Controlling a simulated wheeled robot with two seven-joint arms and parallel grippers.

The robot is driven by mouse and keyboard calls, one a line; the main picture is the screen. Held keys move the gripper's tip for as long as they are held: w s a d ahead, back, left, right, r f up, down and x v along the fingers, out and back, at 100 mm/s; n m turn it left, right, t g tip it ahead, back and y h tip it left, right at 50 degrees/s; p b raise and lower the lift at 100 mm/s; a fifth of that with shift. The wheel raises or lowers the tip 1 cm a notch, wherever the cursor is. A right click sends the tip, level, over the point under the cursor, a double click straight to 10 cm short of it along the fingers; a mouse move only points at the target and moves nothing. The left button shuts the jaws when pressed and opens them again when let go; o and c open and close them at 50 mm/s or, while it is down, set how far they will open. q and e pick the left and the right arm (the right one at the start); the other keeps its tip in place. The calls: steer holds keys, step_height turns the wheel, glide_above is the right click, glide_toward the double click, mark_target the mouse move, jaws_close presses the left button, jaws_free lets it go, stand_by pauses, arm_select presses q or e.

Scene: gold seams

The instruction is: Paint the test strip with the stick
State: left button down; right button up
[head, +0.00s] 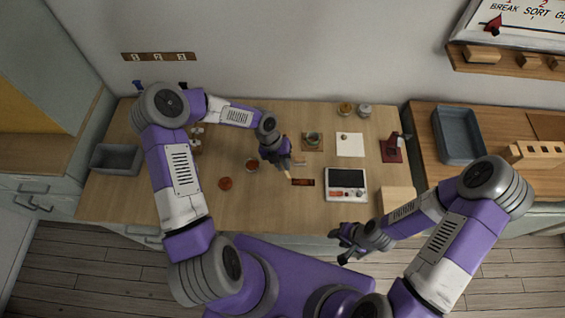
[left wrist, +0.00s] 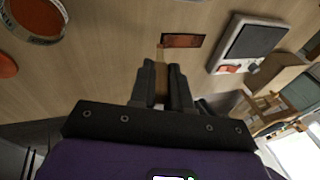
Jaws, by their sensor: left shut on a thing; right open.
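The test strip (head: 303,182) is a small dark reddish-brown rectangle lying flat on the table, left of a white device. It also shows in the left wrist view (left wrist: 184,41). My left gripper (head: 283,164) is shut on the stick, a thin pale wooden piece (left wrist: 160,58) pointing out between the fingers. In the left wrist view the stick's tip appears at the strip's left end; I cannot tell whether it touches. My right gripper (head: 345,245) is open and empty in front of the table's edge.
A white device with a dark panel (head: 347,182) stands right of the strip. A round jar (head: 252,165) and an orange-red disc (head: 225,183) lie to the left. A wooden block (head: 397,199) stands at front right. A bowl on a mat (head: 312,140) and white paper (head: 350,144) are behind.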

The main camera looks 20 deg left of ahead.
arm_select(q)
steer(key=shift+f+b, duration=0.4)
steer(key=shift+f, duration=0.2)
steer(key=shift+d, duration=0.1)
